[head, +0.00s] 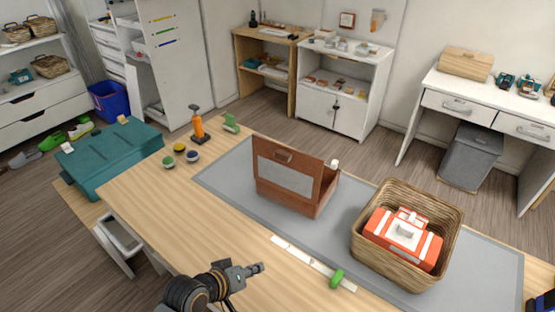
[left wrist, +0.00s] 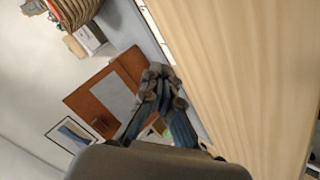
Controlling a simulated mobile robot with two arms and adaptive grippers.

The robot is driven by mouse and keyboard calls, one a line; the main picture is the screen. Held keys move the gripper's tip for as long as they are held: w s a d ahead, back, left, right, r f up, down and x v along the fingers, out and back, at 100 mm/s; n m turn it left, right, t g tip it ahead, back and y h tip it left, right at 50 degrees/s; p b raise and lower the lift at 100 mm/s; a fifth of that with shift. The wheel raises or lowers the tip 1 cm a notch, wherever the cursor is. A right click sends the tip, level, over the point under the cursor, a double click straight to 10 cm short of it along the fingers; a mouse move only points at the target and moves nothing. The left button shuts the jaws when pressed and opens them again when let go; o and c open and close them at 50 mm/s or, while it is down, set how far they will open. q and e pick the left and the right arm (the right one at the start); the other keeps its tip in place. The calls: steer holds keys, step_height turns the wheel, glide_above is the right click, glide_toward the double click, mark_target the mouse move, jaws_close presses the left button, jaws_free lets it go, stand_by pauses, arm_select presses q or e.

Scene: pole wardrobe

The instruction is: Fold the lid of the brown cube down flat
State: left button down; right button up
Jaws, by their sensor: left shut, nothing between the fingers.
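The brown cube (head: 326,192) stands on the grey mat, with its lid (head: 268,178) raised steeply at its left side. The lid's face has a grey panel and a small handle near its top edge. The lid also shows in the left wrist view (left wrist: 76,100), beyond the fingers. My left gripper (head: 260,267) is shut and empty, over the near side of the table, apart from the cube and in front of it. Its fingers (left wrist: 160,90) show in the left wrist view. The inside of the cube is mostly hidden by the lid. My right gripper is not seen.
A wicker basket (head: 374,253) holding a red-and-white case (head: 416,249) stands right of the cube. A white strip (head: 300,257) with a green piece (head: 337,279) lies in front. Small pots and an orange-handled tool (head: 198,126) stand at the left. Mat left of the cube is clear.

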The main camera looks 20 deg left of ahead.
arm_select(q)
steer(key=w+a+r+n+t+h, duration=0.1)
steer(key=w+a+r+n+t, duration=0.2)
steer(key=w+r, duration=0.35)
steer(key=n+t, duration=0.5)
steer(key=n, duration=0.3)
glide_toward(279, 157)
steer(key=shift+y, duration=0.3)
steer(key=p+x, duration=0.2)
steer(key=x, duration=0.5)
steer(key=shift+d+r, duration=0.15)
steer(key=shift+d, duration=0.05)
